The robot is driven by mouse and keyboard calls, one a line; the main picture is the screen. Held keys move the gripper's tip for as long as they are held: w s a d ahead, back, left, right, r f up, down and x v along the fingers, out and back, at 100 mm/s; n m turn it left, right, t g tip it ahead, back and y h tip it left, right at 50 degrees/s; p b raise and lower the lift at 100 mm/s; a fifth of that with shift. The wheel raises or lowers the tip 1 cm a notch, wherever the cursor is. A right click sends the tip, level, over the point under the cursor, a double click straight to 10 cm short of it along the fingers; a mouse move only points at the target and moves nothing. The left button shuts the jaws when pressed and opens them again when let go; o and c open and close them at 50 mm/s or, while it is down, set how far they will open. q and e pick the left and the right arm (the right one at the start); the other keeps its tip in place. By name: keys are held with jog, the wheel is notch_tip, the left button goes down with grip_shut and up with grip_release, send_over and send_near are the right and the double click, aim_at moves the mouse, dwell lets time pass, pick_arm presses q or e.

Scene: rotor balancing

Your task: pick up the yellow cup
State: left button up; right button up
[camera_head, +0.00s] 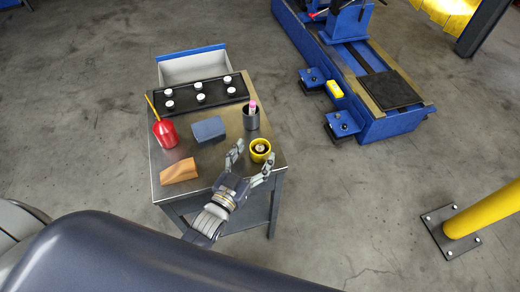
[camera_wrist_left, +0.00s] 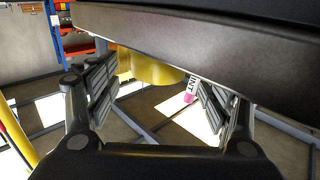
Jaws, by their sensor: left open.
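The yellow cup (camera_head: 255,156) stands upright at the right front part of the small metal-topped table, with something small and pale inside it. My left gripper (camera_head: 254,151) is open, its two fingers reaching toward the cup from the front, one on either side. In the left wrist view the yellow cup (camera_wrist_left: 157,70) shows between the spread fingers (camera_wrist_left: 150,95). My right gripper is not in view.
Close behind the cup stands a dark cup (camera_head: 251,121) holding a pink-tipped marker. A blue block (camera_head: 209,130), a red container (camera_head: 165,134), a wooden block (camera_head: 180,171) and a black tray (camera_head: 185,105) with several white pieces share the table (camera_head: 218,164). A blue machine (camera_head: 395,128) stands right.

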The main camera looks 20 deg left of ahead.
aim_at(260, 151)
pick_arm(q)
jog(key=w, duration=0.2)
jog(key=shift+w+d+r, duration=0.1)
jog(key=shift+w+d, duration=0.2)
jog(key=shift+d, duration=0.05)
jog(key=shift+w+d, duration=0.1)
jog(key=shift+w, duration=0.35)
jog(key=c, duration=1.2)
jog(key=shift+o, duration=0.2)
jog(key=shift+r, duration=0.45)
notch_tip(260, 151, up, 9)
jog(key=s+a+r+n+y, duration=0.1)
jog(key=s+a+r, duration=0.1)
jog(key=s, duration=0.5)
jog(key=s+a+r+n+y, duration=0.1)
jog(key=s+a+r+y, duration=0.1)
jog(key=s+r, duration=0.3)
jog(key=shift+s+a+r, duration=0.25)
jog(key=shift+s, duration=1)
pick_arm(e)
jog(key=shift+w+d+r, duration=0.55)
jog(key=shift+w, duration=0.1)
